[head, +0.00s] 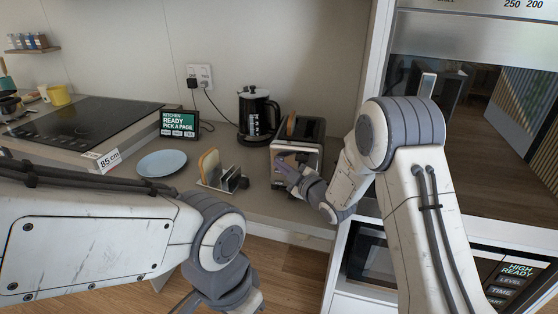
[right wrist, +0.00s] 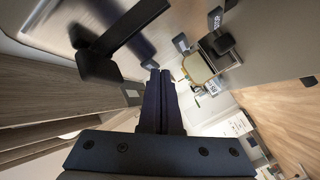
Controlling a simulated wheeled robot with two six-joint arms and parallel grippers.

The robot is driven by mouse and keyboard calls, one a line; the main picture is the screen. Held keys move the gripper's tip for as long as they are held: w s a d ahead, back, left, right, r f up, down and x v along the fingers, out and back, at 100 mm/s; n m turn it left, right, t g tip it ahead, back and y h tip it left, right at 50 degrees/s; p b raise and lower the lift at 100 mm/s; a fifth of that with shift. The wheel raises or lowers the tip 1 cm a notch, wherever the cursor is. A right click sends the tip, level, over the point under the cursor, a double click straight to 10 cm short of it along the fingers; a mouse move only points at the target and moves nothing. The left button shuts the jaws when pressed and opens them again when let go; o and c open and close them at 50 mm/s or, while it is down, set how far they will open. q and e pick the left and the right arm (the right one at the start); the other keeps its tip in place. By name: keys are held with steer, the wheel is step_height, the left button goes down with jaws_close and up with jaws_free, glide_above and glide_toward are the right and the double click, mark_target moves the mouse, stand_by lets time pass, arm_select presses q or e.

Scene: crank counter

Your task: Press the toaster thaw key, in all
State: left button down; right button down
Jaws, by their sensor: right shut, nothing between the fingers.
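The toaster (head: 305,150) stands on the counter, dark with a shiny front and a slice of bread sticking out of the top. My right gripper (head: 284,167) is at its front face, shut and empty. In the right wrist view the shut fingers (right wrist: 160,76) point toward a shiny panel with dark protruding parts, which looks like the toaster front. I cannot make out the thaw key or tell whether the fingertips touch anything. My left gripper (head: 188,301) shows only partly at the bottom edge of the head view; its jaws are unclear.
A toast rack (head: 226,180) with bread stands left of the toaster. A black kettle (head: 257,113) is behind, and a blue plate (head: 162,163), a small display (head: 179,124) and a hob (head: 85,110) lie further left. An oven tower (head: 470,100) stands close on the right.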

stand_by(0.5)
steer(key=shift+s+a+b, duration=0.1)
steer(key=shift+s+b, duration=0.25)
steer(key=shift+s, duration=0.3)
steer(key=s, duration=0.2)
steer(key=s+a+b, duration=0.1)
steer(key=s, duration=0.2)
steer(key=shift+a+b, duration=0.1)
steer(key=shift+b, duration=0.2)
stand_by(0.4)
